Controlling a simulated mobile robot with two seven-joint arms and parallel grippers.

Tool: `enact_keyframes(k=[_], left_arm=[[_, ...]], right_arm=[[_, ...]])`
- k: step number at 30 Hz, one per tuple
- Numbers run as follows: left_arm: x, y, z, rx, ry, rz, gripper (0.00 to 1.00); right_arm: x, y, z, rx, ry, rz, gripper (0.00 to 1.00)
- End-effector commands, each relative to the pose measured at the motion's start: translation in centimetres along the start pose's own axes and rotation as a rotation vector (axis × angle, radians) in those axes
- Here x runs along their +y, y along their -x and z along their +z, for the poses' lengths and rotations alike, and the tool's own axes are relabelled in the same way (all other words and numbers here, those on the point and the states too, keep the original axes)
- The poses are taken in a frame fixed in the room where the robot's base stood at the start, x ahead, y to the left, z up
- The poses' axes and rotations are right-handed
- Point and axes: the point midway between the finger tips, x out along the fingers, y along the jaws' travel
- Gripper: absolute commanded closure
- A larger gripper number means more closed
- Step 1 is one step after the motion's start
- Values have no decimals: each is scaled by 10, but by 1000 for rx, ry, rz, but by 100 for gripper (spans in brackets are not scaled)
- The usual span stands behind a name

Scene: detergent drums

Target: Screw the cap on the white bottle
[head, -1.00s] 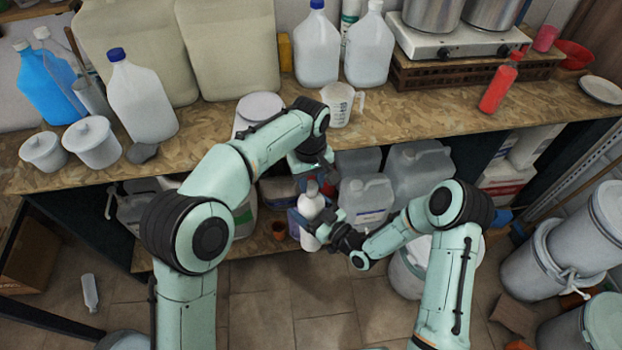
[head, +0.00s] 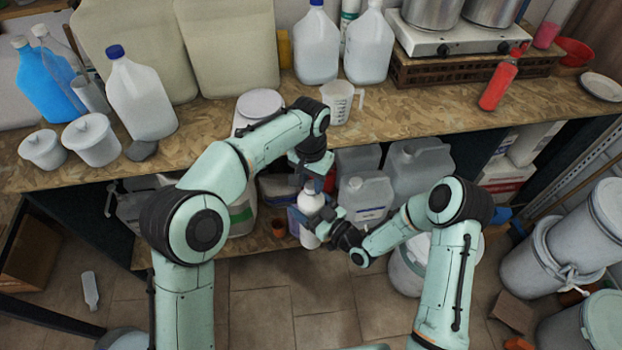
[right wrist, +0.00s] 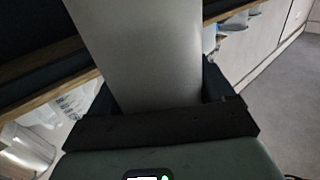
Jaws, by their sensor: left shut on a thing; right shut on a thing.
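The white bottle (head: 308,203) is upright in front of the bench's lower shelf. My right gripper (head: 314,221) is shut on its body from the right. In the right wrist view the bottle (right wrist: 145,60) fills the space between the dark fingers (right wrist: 160,108). My left gripper (head: 311,185) points down, directly over the bottle's top, and is shut on the cap. The gripper and wrist hide the cap and the bottle's neck, so I cannot tell how the cap sits on the neck.
The wooden bench (head: 420,115) runs behind my arms, with a measuring jug (head: 337,103) near its front edge. Grey canisters (head: 366,198) stand on the shelf behind the bottle. Grey drums (head: 548,255) stand at right. The floor in front is mostly clear.

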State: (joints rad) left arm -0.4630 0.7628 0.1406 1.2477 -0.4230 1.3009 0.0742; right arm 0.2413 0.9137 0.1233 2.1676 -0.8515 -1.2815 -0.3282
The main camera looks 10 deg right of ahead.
Motion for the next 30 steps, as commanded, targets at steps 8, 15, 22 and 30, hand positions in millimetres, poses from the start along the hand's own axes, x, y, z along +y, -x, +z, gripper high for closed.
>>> enact_keyframes(k=[8,15,22,30], left_arm=[[1,0,0,-12,-665,1,93],[1,-1,1,-21,-1242,1,93],[1,-1,2,-32,-1794,0,93],[0,-1,3,-44,-2442,-2,93]], right_arm=[[0,-1,-2,4,1,0,100],[0,0,-1,4,1,0,100],[0,0,-1,4,1,0,100],[0,0,-1,4,1,0,100]])
